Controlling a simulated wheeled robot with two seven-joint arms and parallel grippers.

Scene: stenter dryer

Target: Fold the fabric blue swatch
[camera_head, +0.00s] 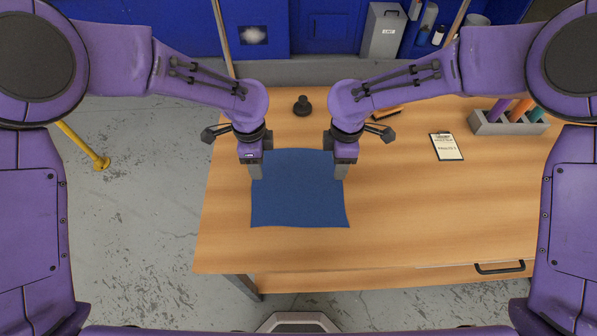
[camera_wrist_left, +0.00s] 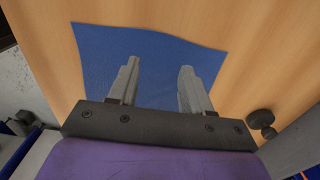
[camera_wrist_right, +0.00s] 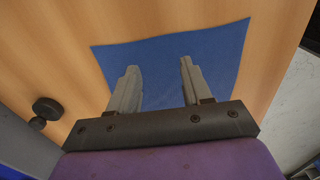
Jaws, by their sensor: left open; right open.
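The blue fabric swatch (camera_head: 298,195) lies flat and unfolded on the wooden table in the head view. It also shows in the left wrist view (camera_wrist_left: 150,60) and in the right wrist view (camera_wrist_right: 160,62). My left gripper (camera_head: 255,174) is over the swatch's far left corner, with its fingers apart and nothing between them (camera_wrist_left: 158,75). My right gripper (camera_head: 341,172) is over the far right corner, also open and empty (camera_wrist_right: 160,72). The grippers hide parts of the far corners. I cannot tell whether the fingertips touch the cloth.
The wooden table (camera_head: 420,220) is clear to the right of the swatch. A small black knob-like object (camera_head: 302,106) stands behind it. A clipboard (camera_head: 446,147) and a grey rack with coloured tubes (camera_head: 508,123) are at the right. A blue wall (camera_head: 325,25) rises behind.

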